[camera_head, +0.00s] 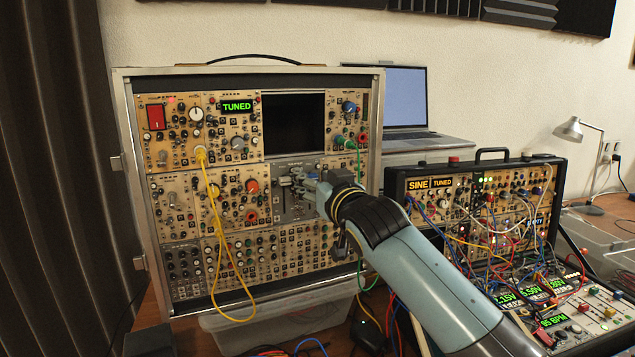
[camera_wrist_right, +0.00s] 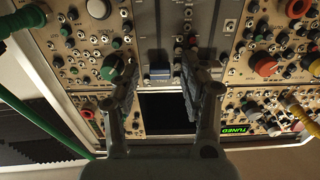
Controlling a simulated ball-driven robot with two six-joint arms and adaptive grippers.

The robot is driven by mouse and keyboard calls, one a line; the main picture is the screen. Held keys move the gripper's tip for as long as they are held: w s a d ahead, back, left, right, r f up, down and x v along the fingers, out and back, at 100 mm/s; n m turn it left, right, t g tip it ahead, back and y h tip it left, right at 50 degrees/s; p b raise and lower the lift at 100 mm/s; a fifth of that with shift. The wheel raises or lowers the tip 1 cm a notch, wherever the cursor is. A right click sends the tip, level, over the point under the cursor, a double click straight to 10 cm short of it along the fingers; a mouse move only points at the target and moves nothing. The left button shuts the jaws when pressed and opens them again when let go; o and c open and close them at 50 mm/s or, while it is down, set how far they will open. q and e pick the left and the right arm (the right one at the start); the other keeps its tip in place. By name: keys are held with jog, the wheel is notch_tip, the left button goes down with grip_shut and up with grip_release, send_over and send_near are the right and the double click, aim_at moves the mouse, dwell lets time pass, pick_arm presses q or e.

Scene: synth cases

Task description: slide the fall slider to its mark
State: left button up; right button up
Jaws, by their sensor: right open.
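The grey slider panel (camera_head: 281,205) sits in the middle row of the large synth case, right of centre. My right gripper (camera_head: 303,181) reaches it from the right and hides part of it. In the wrist view, which looks inverted, the panel (camera_wrist_right: 163,22) shows vertical slots. A blue slider cap (camera_wrist_right: 158,73) sits at the end of one slot, between the fingers of my open right gripper (camera_wrist_right: 159,66). A finger gap is visible on its left; the right finger overlaps the neighbouring slot. I cannot read which slider is fall, and no mark is clear. My left gripper is not in view.
A yellow cable (camera_head: 215,225) hangs down the case front, and a green cable (camera_head: 361,160) hangs right of the panel. A dark recess (camera_head: 293,122) lies above the panel. A smaller synth case (camera_head: 480,170) with many cables stands at the right, near a laptop (camera_head: 405,98).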

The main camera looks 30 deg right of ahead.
jog(key=s+a, duration=0.1)
jog(key=s, duration=1.1)
jog(key=shift+a, duration=0.2)
jog(key=shift+f, duration=0.1)
